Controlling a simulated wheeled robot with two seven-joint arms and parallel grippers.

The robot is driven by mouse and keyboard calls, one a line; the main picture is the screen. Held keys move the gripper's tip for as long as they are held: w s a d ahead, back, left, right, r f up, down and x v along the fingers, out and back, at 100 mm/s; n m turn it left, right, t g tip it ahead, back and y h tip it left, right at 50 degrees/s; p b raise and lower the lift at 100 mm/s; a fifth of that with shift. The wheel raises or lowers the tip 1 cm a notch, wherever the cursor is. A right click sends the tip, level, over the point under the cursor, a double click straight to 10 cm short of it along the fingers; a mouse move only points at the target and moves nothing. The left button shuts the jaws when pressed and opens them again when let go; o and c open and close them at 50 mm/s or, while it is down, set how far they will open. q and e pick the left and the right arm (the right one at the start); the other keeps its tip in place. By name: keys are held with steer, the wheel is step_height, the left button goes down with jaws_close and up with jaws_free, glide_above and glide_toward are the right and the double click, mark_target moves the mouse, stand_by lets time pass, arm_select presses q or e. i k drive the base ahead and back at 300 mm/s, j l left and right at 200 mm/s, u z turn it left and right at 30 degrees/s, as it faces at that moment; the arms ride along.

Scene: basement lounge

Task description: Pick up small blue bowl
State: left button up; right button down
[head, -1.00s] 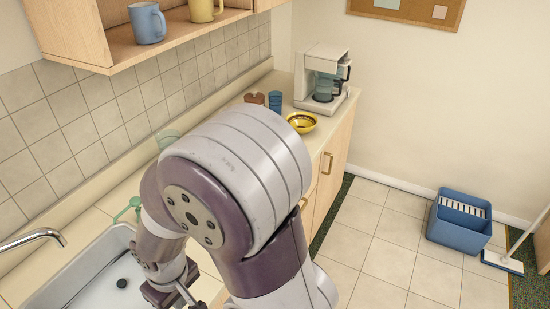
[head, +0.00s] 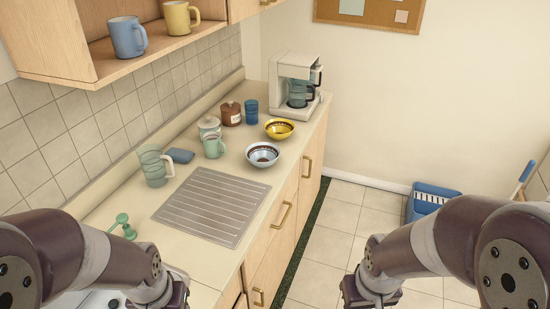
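A small pale blue bowl (head: 262,155) with a dark patterned band inside stands upright on the counter, between the metal drainboard and a yellow bowl (head: 279,129). My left gripper (head: 176,296) is at the bottom edge, left of centre, over the sink side and well short of the bowl. My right gripper (head: 368,294) is at the bottom edge, right of centre, over the floor in front of the cabinets. The fingertips of both are cut off by the picture's edge. Neither gripper touches the bowl.
The ribbed drainboard (head: 211,205) lies flat before the bowl. A green mug (head: 214,147), lidded jar (head: 209,127), glass pitcher (head: 153,166), brown canister (head: 231,114) and blue cup (head: 251,111) stand nearby. A coffee maker (head: 292,92) stands behind. An open shelf overhangs at left.

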mark_target(262, 156)
steer(key=i+l+u, duration=0.3)
steer(key=i+l, duration=0.3)
steer(key=i+l+u, duration=0.15)
steer(key=i+l, duration=0.15)
steer(key=i+l+u, duration=0.1)
steer(key=i+l, duration=0.2)
steer(key=l, duration=0.15)
steer(key=i+l+u, duration=0.15)
steer(key=l, duration=0.25)
steer(key=i+l+u, duration=0.15)
steer(key=i+l, duration=0.2)
steer(key=i+l+u, duration=0.15)
steer(key=l, duration=0.4)
steer(key=i+l+u, duration=0.15)
steer(key=l, duration=0.3)
steer(key=i, duration=0.1)
